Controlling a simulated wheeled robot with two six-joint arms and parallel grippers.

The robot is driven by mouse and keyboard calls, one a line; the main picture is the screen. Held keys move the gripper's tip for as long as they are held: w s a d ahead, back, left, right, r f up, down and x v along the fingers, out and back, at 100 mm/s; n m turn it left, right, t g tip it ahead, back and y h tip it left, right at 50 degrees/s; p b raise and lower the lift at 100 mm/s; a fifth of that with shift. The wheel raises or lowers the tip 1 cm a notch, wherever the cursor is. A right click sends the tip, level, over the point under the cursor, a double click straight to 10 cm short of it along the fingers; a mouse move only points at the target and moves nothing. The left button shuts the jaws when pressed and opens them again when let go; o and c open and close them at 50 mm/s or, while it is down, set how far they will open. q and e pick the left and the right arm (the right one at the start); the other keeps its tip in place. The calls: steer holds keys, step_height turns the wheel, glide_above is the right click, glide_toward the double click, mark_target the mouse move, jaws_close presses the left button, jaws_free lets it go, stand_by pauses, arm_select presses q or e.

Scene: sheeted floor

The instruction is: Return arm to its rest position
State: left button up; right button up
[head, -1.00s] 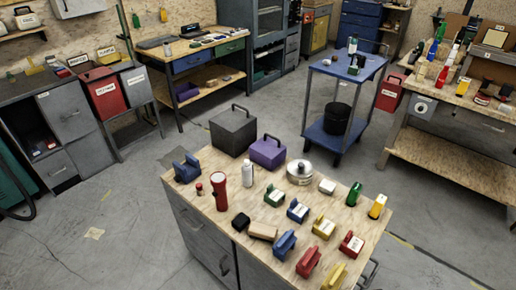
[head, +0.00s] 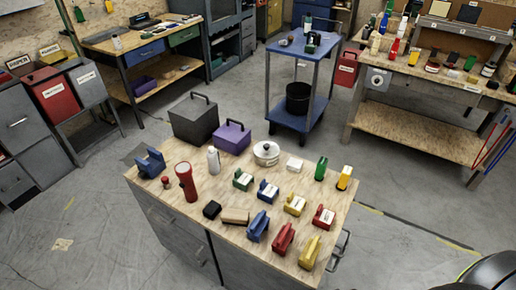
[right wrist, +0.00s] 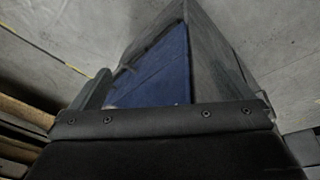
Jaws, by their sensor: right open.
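My right gripper (right wrist: 184,88) shows in the right wrist view as a black body with a screwed crossbar and a dark finger at each side. It is open, with nothing seen held between the fingers. Behind it are a grey angular shape and a blue panel (right wrist: 155,70), which I cannot identify. A dark rounded part, probably of my right arm (head: 492,272), shows at the lower right corner of the head view. The right gripper itself is not seen there. My left arm and gripper are in neither view.
A wood-topped cabinet (head: 145,184) stands in front with several coloured blocks, a red flashlight (head: 186,181) and a lidded pot (head: 266,153). A blue cart (head: 285,48) and a workbench (head: 400,122) stand behind. The floor (head: 400,235) right of the cabinet is clear.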

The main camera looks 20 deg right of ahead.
steer(key=s+a+f+g+b, duration=0.1)
steer(key=s+f, duration=1.4)
steer(key=f, duration=0.5)
steer(key=shift+s+a+b, duration=0.2)
steer(key=shift+s+b, duration=0.2)
